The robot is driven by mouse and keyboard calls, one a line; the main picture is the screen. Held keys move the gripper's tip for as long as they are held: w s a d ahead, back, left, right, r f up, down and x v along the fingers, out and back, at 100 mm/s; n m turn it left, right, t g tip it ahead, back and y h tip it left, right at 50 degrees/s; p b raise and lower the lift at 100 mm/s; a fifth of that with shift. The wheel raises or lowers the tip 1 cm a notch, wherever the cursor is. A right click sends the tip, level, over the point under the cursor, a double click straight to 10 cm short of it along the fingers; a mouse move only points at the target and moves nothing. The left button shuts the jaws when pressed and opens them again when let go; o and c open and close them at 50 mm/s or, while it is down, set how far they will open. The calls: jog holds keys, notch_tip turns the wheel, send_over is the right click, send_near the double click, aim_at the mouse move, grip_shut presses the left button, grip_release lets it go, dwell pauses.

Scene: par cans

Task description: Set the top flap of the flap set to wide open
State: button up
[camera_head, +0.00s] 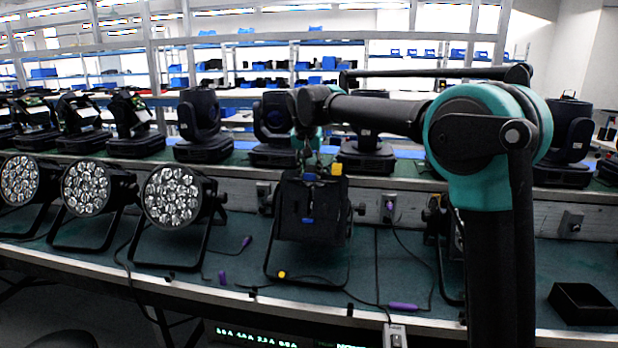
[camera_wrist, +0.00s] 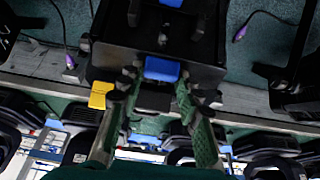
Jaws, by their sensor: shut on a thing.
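The flap set (camera_head: 312,212) is a black box-like set of flaps on the front of a black par can, standing on the green bench in a bracket. A blue tab (camera_head: 309,177) and a yellow tab (camera_head: 336,169) are at its top edge. My gripper (camera_head: 309,155) reaches down onto this top edge. In the wrist view, my gripper (camera_wrist: 157,98) has its green-padded fingers on either side of a dark part of the top flap (camera_wrist: 153,101), right by the blue tab (camera_wrist: 162,69). The flap's exact angle is hard to tell, as the fingers partly cover it.
Several par cans with clear lenses (camera_head: 172,197) stand to the left. Moving-head lamps (camera_head: 199,125) line the raised shelf behind. A black tray (camera_head: 583,303) lies at the right. Thin cables with purple plugs (camera_head: 403,306) lie on the bench beside the par can.

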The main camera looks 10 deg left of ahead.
jog(key=w+g, duration=0.1)
jog(key=r+g, duration=0.1)
jog(key=g, duration=0.1)
jog(key=shift+w, duration=0.4)
jog(key=shift+w+r+g, duration=0.15)
jog(key=shift+w+g, duration=0.4)
jog(key=shift+g, duration=0.65)
jog(key=o, duration=1.2)
jog(key=shift+c, duration=0.2)
notch_tip(320, 180, up, 8)
jog(key=shift+w+f, duration=0.25)
jog(key=shift+w, duration=0.2)
